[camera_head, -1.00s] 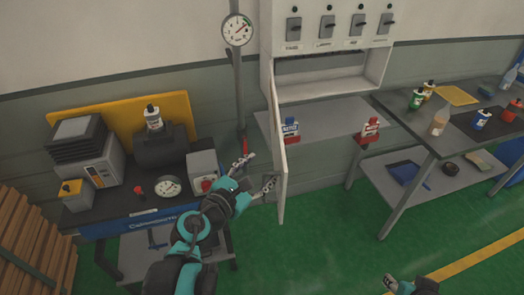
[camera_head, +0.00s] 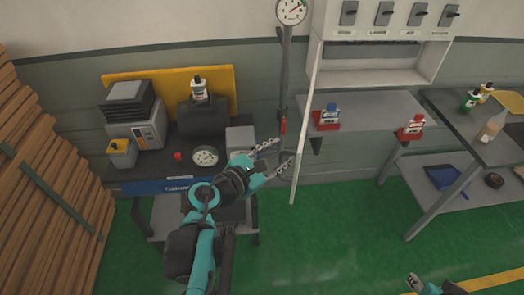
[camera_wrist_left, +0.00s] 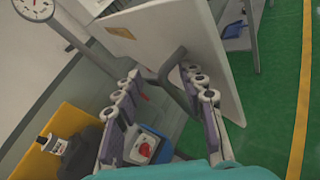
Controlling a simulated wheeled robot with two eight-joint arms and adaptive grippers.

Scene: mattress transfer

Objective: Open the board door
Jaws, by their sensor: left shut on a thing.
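The board door (camera_head: 308,120) is a pale panel, seen nearly edge-on in the head view, standing out from the left side of the white board cabinet (camera_head: 385,68). The cabinet's lower compartment is uncovered. In the left wrist view the door's flat face (camera_wrist_left: 140,32) shows, with a grey bent handle (camera_wrist_left: 171,66) on it. My left gripper (camera_head: 284,152) is at the door's left side, its fingers around the handle. They also show in the left wrist view (camera_wrist_left: 163,88). My right gripper (camera_head: 412,282) shows only partly at the bottom edge; its fingers are unclear.
A workbench (camera_head: 125,176) with machines and a gauge stands left. Wooden slats (camera_head: 45,150) are at the far left. A grey shelf (camera_head: 375,112) with red holders lies under the cabinet. A table (camera_head: 460,125) stands right. The green floor is clear in front.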

